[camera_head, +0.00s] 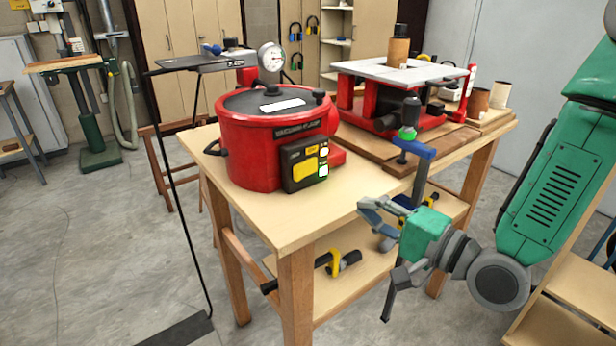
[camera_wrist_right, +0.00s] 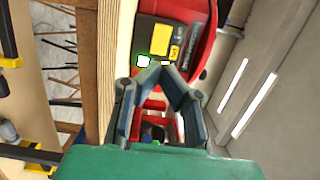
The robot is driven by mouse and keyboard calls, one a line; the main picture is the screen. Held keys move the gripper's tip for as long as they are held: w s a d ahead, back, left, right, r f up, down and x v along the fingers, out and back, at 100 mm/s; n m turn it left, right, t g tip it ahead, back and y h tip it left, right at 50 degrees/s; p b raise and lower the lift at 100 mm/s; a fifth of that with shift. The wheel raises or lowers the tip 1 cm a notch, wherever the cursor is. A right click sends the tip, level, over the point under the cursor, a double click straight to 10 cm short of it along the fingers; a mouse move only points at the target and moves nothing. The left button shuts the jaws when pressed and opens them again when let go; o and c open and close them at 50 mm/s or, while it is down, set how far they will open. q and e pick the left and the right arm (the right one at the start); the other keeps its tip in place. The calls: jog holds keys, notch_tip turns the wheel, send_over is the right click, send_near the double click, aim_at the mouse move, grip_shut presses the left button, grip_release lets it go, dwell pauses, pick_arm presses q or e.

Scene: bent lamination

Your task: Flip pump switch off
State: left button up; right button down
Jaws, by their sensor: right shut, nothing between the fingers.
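The red vacuum pot (camera_head: 270,140) stands on the wooden table, with a gauge and a black lid. Its dark control box (camera_head: 300,165) faces the front right and has a yellow panel and two white, green-edged squares (camera_head: 323,169). I cannot tell the switch's position. My right gripper (camera_head: 368,212) is shut and empty, below and right of the box, apart from it in the head view. In the right wrist view its fingertips (camera_wrist_right: 160,72) meet just below the box (camera_wrist_right: 150,30), near a green-edged white square (camera_wrist_right: 143,61). My left gripper is not in view.
The wooden table (camera_head: 285,225) has a lower shelf with a yellow and black clamp (camera_head: 343,263). A red machine with a pale top (camera_head: 400,70) stands behind on the table. A thin black stand is at left.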

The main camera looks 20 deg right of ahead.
aim_at(303, 175)
jog(key=x, duration=1.3)
jog(key=shift+w+a+f+p, duration=0.1)
jog(key=shift+w+p, duration=0.15)
jog(key=shift+p, duration=0.1)
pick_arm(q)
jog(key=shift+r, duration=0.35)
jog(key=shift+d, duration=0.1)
